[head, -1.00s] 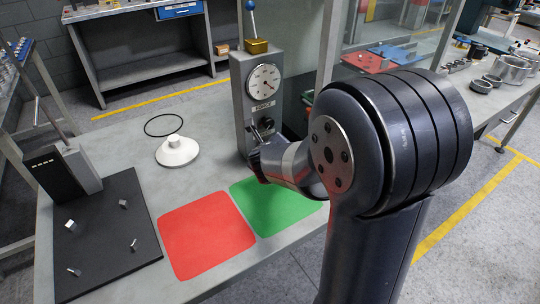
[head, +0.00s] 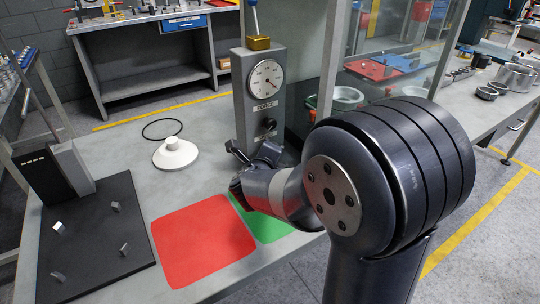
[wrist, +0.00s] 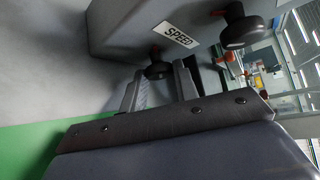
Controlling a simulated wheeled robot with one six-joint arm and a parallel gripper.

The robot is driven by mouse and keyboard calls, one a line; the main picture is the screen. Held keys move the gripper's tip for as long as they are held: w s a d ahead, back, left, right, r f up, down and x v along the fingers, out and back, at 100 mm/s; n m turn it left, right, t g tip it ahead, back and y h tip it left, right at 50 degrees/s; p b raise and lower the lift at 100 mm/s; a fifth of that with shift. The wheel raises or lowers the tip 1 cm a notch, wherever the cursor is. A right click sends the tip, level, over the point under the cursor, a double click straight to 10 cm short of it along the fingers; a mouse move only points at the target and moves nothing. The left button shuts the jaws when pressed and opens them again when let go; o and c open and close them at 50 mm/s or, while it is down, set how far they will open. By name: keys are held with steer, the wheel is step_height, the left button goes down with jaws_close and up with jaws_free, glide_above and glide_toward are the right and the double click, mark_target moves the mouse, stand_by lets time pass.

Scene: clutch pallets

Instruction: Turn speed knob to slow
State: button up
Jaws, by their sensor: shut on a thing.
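The grey control box (head: 242,100) stands upright on the bench with a round dial (head: 265,78) and a FORCE label. The black force knob (head: 267,128) is below that label; it also shows in the wrist view (wrist: 243,28). Under it is the SPEED label (head: 265,137), plain in the wrist view (wrist: 180,33). The black speed knob (wrist: 158,70) has a red mark and sits between the fingertips of my gripper (wrist: 160,82), which is shut on it. In the head view my gripper (head: 246,153) is low against the box, and the speed knob is hidden.
A red mat (head: 203,240) and a green mat (head: 268,228) lie in front of the box. A white cone-shaped piece (head: 175,154) and a black ring (head: 161,129) lie to the left. A dark board (head: 95,240) holds small metal parts. A glass-walled enclosure (head: 395,50) stands to the right.

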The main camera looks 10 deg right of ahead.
steer(key=o, duration=0.9)
steer(key=shift+o, duration=0.2)
steer(key=p+v, duration=0.1)
steer(key=v, duration=0.8)
steer(key=shift+s+a+p, duration=0.2)
steer(key=shift+s+p, duration=0.1)
steer(key=shift+p, duration=0.1)
steer(key=shift+s+a+r, duration=0.15)
steer(key=shift+s, duration=0.35)
